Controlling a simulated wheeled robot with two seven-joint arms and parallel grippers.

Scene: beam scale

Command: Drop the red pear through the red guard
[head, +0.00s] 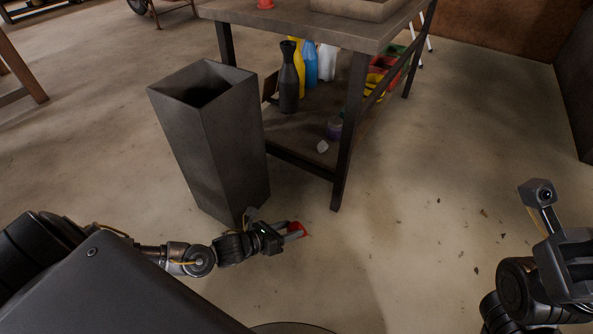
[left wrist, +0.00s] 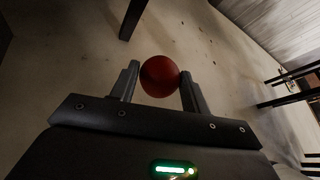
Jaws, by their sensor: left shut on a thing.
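My left gripper (head: 292,231) is shut on a red rounded thing (head: 301,229), low over the floor beside the foot of the tall grey bin. In the left wrist view the red pear (left wrist: 159,76) shows as a smooth red ball shape between the two fingers (left wrist: 158,84); its stem or narrow end is not visible. My right gripper (head: 570,255) is at the right edge, partly cut off, and its fingers cannot be made out. No red guard can be made out clearly.
The tall open-topped grey bin (head: 205,150) stands left of a workbench (head: 330,32). A small red object (head: 265,4) sits on the bench top. Bottles, including a dark one (head: 289,80), stand on the lower shelf.

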